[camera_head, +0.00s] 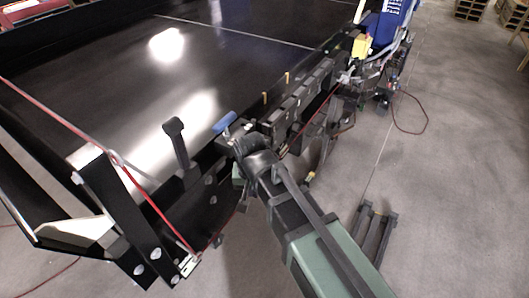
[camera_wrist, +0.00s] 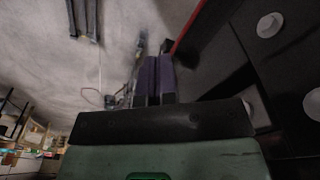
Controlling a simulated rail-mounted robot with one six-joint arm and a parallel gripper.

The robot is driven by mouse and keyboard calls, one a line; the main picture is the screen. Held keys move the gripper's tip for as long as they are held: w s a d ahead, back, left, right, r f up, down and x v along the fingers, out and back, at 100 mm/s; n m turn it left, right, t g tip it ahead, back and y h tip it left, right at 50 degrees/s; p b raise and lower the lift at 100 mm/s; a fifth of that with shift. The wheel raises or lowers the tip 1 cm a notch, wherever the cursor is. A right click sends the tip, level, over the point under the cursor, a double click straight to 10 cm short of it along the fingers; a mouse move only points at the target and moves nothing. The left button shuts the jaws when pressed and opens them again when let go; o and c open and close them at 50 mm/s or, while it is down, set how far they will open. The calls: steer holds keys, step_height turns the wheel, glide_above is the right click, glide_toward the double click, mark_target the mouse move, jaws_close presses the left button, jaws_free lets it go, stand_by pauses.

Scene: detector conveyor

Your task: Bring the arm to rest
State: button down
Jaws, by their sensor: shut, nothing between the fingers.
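My arm (camera_head: 325,255) comes up from the lower right in the head view, with a green link and dark joints. It reaches the near side of the conveyor. My gripper (camera_wrist: 156,62) shows in the wrist view as two dark purplish fingers side by side, shut with nothing between them. The gripper's fingers are hard to make out in the head view among the dark parts beside the conveyor edge.
The black conveyor (camera_head: 110,75) fills the upper left. A dark lever (camera_head: 176,140) and a blue handle (camera_head: 225,122) stand along its edge. A red cord (camera_head: 90,135) crosses its near frame. Grey floor (camera_head: 460,160) lies open at the right, with a dark stand (camera_head: 375,232).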

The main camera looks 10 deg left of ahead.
steer(key=d+f+m+b, duration=0.1)
steer(key=d+f+b, duration=0.1)
steer(key=d, duration=1.3)
steer(key=d+f+m+g+b, duration=0.1)
steer(key=d+f+b, duration=0.2)
steer(key=d, duration=1.2)
steer(key=shift+s+d+f+b, duration=0.15)
steer(key=shift+d+f+b, duration=0.2)
steer(key=shift+f, duration=0.05)
stand_by(0.5)
